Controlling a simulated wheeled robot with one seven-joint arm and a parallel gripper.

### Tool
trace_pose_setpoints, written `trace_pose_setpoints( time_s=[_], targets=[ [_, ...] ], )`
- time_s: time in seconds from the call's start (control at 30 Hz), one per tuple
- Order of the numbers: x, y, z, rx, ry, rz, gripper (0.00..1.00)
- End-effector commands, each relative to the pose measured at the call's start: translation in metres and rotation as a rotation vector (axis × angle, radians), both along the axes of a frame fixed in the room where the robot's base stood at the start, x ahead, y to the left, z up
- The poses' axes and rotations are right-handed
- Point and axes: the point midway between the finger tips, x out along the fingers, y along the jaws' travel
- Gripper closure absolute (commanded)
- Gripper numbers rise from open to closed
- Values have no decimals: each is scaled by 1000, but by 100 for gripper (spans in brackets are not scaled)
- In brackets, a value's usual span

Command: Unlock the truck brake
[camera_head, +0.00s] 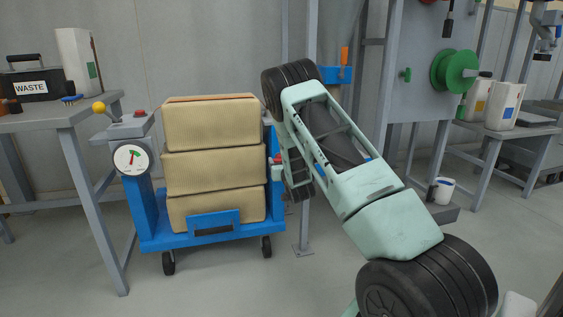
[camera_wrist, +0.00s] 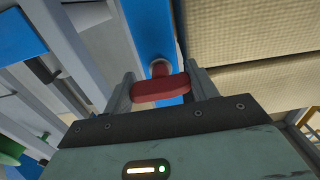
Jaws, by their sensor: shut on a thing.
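The blue truck (camera_head: 190,238) stands on small casters at the left, loaded with a stack of three tan sacks (camera_head: 212,167). A red handle (camera_wrist: 160,90) on a short red stem sticks out from a blue post of the truck in the wrist view. In the head view, a bit of this red handle (camera_head: 277,160) shows at the truck's right side, mostly hidden by my arm. My gripper (camera_wrist: 161,86) is shut on the red handle, one finger at each end of it. The sacks lie just right of the handle in the wrist view.
A dial box (camera_head: 131,157) with a yellow-knobbed lever stands at the truck's left. A grey table (camera_head: 55,118) with a waste box is further left. A grey panel with a green wheel (camera_head: 454,71) stands right of my arm. The floor in front is clear.

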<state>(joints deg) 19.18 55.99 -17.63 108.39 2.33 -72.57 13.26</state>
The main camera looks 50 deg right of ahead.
Motion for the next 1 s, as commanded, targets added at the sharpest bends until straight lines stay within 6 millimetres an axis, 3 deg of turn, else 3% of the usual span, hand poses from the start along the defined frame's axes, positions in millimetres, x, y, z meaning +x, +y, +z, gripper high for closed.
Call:
trace_pose_setpoints(
  time_s=[0.23, 0.27, 0.3, 0.33, 0.73, 1.0],
  targets=[
    [-1, 0, -1, -5, 5, 0, 65],
    [-1, 0, -1, -5, 5, 0, 33],
    [-1, 0, -1, -5, 5, 0, 22],
    [-1, 0, -1, -5, 5, 0, 20],
    [-8, 5, 1, -3, 5, 0, 20],
    [-54, 33, 3, -1, 9, 0, 20]
  ],
)
